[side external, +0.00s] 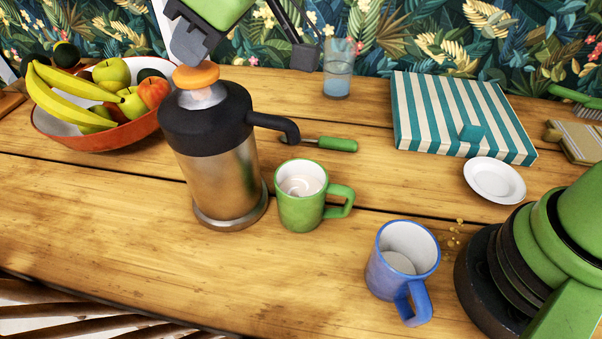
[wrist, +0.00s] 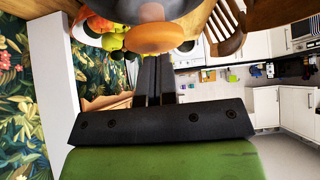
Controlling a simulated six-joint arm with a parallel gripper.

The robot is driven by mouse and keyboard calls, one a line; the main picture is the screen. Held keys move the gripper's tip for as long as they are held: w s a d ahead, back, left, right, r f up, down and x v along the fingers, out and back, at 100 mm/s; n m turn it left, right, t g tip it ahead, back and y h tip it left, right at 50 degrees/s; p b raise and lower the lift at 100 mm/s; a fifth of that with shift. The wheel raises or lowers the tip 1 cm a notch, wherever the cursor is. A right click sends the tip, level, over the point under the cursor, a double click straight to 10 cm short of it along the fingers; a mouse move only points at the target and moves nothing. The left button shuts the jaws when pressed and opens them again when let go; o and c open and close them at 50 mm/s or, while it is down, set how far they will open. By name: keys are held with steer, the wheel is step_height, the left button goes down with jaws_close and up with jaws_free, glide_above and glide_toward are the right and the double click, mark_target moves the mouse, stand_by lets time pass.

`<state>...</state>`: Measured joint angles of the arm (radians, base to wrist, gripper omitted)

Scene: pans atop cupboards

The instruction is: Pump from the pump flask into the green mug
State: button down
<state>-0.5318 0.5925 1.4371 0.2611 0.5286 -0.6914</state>
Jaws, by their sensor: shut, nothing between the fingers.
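The pump flask (side external: 215,170) stands upright on the wooden table, with a steel body, a black top and a black spout pointing right. Its orange pump knob (side external: 196,75) is on top; the knob also shows in the wrist view (wrist: 152,38). The green mug (side external: 301,196) stands upright just right of the flask, below the spout's end, with something pale inside. My gripper (side external: 186,48) is above the flask, its dark fingers together and empty, close over the knob; I cannot tell whether they touch. In the wrist view my gripper's fingers (wrist: 155,75) are side by side near the knob.
A blue mug (side external: 402,262) stands at the front right, near my green base. A fruit bowl (side external: 115,132) is left of the flask.

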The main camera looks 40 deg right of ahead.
steer(key=shift+f, duration=0.7)
steer(key=shift+r, duration=1.3)
stand_by(0.4)
steer(key=shift+r, duration=3.05)
steer(key=s+d+r+m+h, duration=0.1)
steer(key=s+d+r+m, duration=0.1)
steer(key=d, duration=0.3)
steer(key=s+d+r+m, duration=0.2)
steer(key=s+d, duration=0.1)
steer(key=d, duration=0.1)
steer(key=s+d+f+m+h, duration=0.1)
steer(key=s+d+f+m, duration=0.2)
steer(key=s+d, duration=0.4)
steer(key=s+d+f+m+t+h, duration=0.1)
steer(key=s+d+m, duration=0.5)
steer(key=s, duration=0.6)
steer(key=shift+d+f+t+h, duration=0.35)
steer(key=shift+d+f, duration=0.2)
steer(key=shift+f, duration=0.35)
